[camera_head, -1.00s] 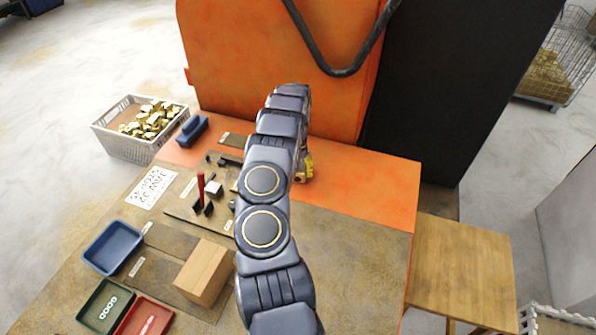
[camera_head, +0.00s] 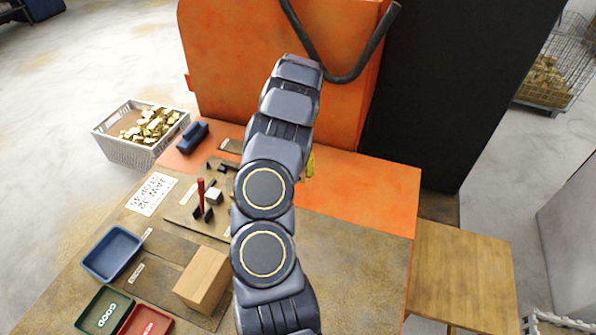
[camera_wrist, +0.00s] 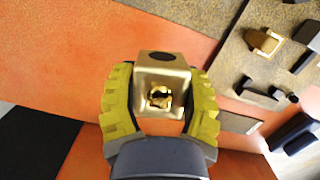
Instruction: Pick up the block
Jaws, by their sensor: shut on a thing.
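A brass block (camera_wrist: 162,72) sits between the two yellow ribbed fingers of my gripper (camera_wrist: 160,88) in the wrist view. The gripper is shut on it, with a finger against each side. The block has a dark round spot on its top face and a hole in the face toward the camera. In the head view my arm hides the block and most of the gripper (camera_head: 310,164); only a bit of yellow finger shows beside the orange machine. The gap between the block and the orange surface cannot be judged.
The orange ledge (camera_head: 372,190) is clear at right. Another brass piece (camera_wrist: 264,42) lies on the brown mat. A black hose (camera_head: 345,79) hangs above.

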